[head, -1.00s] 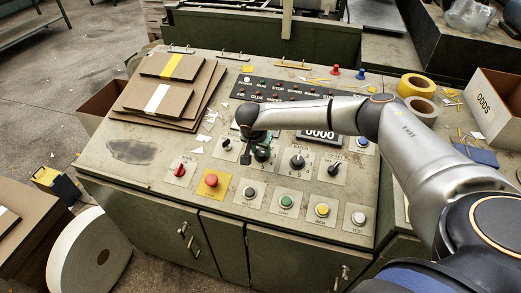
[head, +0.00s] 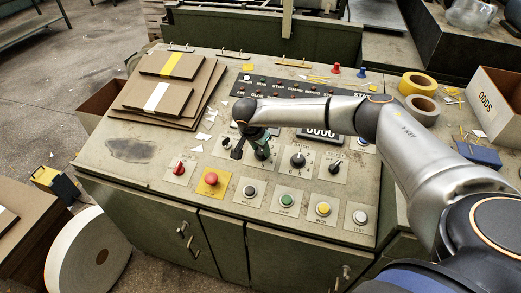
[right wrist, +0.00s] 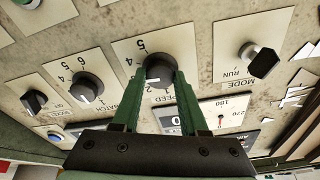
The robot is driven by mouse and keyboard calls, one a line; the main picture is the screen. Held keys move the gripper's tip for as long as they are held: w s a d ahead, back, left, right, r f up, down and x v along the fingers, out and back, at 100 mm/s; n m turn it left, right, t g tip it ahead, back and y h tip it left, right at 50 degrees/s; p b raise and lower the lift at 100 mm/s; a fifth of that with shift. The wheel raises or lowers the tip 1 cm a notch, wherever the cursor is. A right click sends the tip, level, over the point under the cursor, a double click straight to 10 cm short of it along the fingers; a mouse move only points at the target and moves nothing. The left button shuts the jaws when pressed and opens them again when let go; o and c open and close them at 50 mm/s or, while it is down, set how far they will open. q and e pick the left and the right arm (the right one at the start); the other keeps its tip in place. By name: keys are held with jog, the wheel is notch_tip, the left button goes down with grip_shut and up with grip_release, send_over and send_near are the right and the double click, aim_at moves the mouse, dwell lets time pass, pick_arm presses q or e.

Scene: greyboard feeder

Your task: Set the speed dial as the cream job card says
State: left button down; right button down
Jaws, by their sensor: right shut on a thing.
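The speed dial (right wrist: 160,68) is a dark round knob on a pale plate, upside down in the right wrist view. My right gripper (right wrist: 160,80) is shut on it, with a green finger on each side. The knob's white mark faces the lower left in that view; the left finger hides part of the scale, so I cannot tell the number. In the head view my right gripper (head: 262,150) stands over the plate and largely hides the dial. I cannot make out a cream job card or its writing. My left gripper is not in view.
Beside the dial are the batch knob (head: 298,160) and the mode knob (right wrist: 260,60). A red knob (head: 179,168) and push buttons, including a yellow-plated red one (head: 211,180), lie nearer the front. Stacked boards (head: 165,90) cover the panel's left back.

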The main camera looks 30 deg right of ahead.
jog(key=m+b, duration=0.1)
jog(key=m, duration=0.3)
jog(key=shift+w+m+g, duration=0.1)
jog(key=shift+m+g, duration=0.2)
jog(key=shift+m, duration=0.1)
jog(key=shift+b, duration=0.3)
jog(key=shift+c, duration=2.2)
grip_release()
jog(key=v, duration=1.2)
jog(key=shift+a+r+b, duration=0.2)
jog(key=shift+r+b, duration=0.05)
jog(key=shift+b, duration=0.2)
